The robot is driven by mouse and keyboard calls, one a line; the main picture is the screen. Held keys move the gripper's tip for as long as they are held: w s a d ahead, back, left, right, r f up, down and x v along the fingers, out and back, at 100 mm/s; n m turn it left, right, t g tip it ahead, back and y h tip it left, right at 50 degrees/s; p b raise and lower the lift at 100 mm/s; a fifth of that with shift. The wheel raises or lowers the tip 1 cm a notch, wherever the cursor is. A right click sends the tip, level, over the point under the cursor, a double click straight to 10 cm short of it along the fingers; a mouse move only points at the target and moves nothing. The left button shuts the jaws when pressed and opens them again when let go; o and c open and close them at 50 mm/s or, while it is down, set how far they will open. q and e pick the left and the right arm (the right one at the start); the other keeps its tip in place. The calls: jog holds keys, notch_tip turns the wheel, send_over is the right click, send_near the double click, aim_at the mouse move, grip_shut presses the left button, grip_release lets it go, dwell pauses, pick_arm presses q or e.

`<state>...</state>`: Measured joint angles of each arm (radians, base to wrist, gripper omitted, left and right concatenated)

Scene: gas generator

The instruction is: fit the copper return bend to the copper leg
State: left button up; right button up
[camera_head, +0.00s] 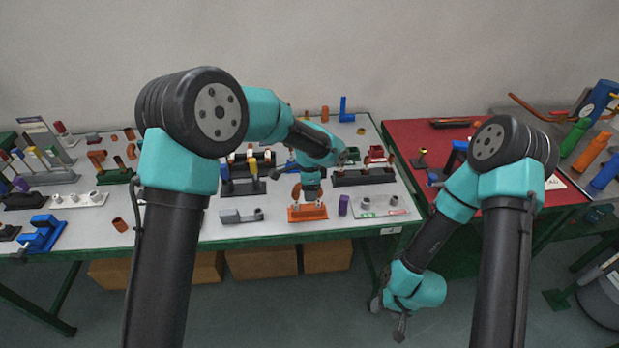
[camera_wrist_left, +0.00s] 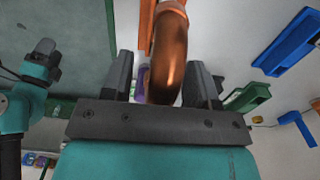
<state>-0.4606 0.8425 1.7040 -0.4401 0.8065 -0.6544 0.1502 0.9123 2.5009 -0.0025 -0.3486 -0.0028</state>
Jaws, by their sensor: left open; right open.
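The copper return bend (camera_wrist_left: 170,55) shows large in the left wrist view, its curved tube lying between the two fingers of my left gripper (camera_wrist_left: 163,80). The fingers stand apart, with a visible gap on at least the left side of the tube. My right gripper (camera_head: 388,318) hangs low in front of the tables, open and empty. I cannot tell which copper piece is the copper leg.
A grey block (camera_head: 241,215) lies left of the orange stand; a purple cylinder (camera_head: 343,205) and a clear plate (camera_head: 383,206) lie right. Dark racks (camera_head: 363,177) stand behind. A red-topped table (camera_head: 408,137) is at the right.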

pick_arm(q)
notch_tip(320, 180, up, 17)
jog(key=shift+r, duration=0.2)
dwell(0.4)
dwell(0.6)
